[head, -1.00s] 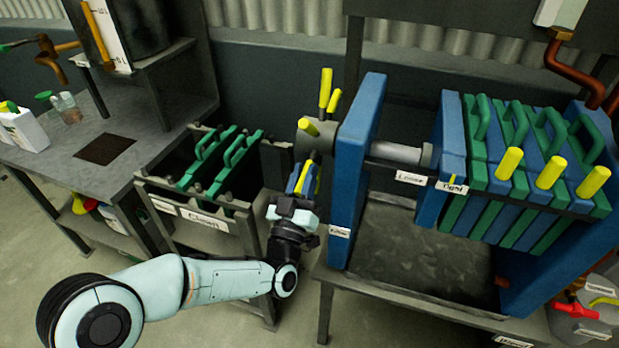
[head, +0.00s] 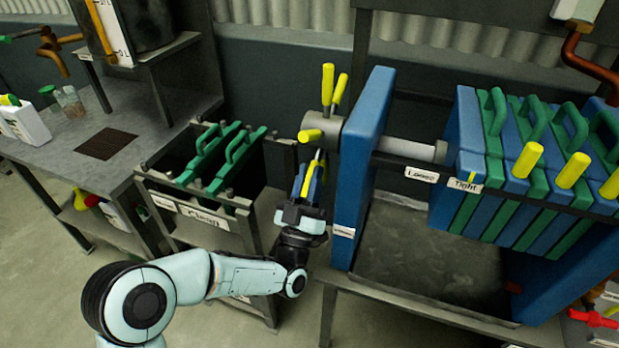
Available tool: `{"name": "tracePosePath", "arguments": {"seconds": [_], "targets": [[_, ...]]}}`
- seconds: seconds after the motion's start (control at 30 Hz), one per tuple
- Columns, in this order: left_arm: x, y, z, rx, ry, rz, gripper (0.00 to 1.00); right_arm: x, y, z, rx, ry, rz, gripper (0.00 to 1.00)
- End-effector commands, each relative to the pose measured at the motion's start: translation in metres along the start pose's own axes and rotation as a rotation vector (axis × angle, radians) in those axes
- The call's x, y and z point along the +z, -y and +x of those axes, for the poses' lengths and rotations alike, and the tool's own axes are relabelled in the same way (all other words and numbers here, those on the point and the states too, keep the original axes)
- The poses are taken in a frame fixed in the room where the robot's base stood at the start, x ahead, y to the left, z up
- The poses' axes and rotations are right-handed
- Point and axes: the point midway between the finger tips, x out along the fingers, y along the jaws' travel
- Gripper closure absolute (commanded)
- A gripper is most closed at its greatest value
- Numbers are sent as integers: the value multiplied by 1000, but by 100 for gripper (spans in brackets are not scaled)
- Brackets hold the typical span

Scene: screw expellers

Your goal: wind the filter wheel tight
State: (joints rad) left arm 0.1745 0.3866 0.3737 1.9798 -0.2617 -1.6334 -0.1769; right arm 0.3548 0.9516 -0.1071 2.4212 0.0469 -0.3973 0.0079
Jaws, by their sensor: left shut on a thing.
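The filter wheel is a grey hub (head: 326,131) with yellow-gripped spokes (head: 327,86) at the left end of the filter press, outside a blue end plate (head: 362,160). My left gripper (head: 313,180) is below the hub, shut on one of the wheel's lower spokes, whose yellow grip is partly hidden by the fingers. A grey screw shaft (head: 412,149) runs right from the end plate to a blue pressing plate (head: 463,140), which stands against the green and blue filter plates. The Loose label (head: 422,174) and Tight label (head: 465,185) sit on the rail. A yellow mark (head: 473,178) is at the Tight label. My right gripper is out of view.
A grey rack (head: 225,221) marked Clean holds green-handled plates, close left of my left arm. A workbench (head: 75,145) is at the far left. A dark tray (head: 420,262) lies beneath the press. Yellow handles (head: 523,160) stick out from the filter plates.

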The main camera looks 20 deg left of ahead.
Motion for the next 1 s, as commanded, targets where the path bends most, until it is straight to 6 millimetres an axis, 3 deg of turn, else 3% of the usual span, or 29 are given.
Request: {"name": "tracePosePath", "arguments": {"seconds": [0.17,0.2,0.23,0.27,0.67,0.77,1.0], "targets": [[6,0,-4,2,18,-2,100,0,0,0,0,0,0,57],[6,0,-4,2,18,-1,65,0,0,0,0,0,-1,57],[6,0,-4,2,18,-1,56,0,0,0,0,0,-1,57],[6,0,-4,2,17,-1,53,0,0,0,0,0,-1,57],[4,0,-10,2,12,0,53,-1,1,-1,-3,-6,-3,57],[3,0,-25,2,13,0,53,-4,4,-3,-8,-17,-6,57],[3,0,-83,1,17,-2,53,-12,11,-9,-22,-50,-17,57]]}}
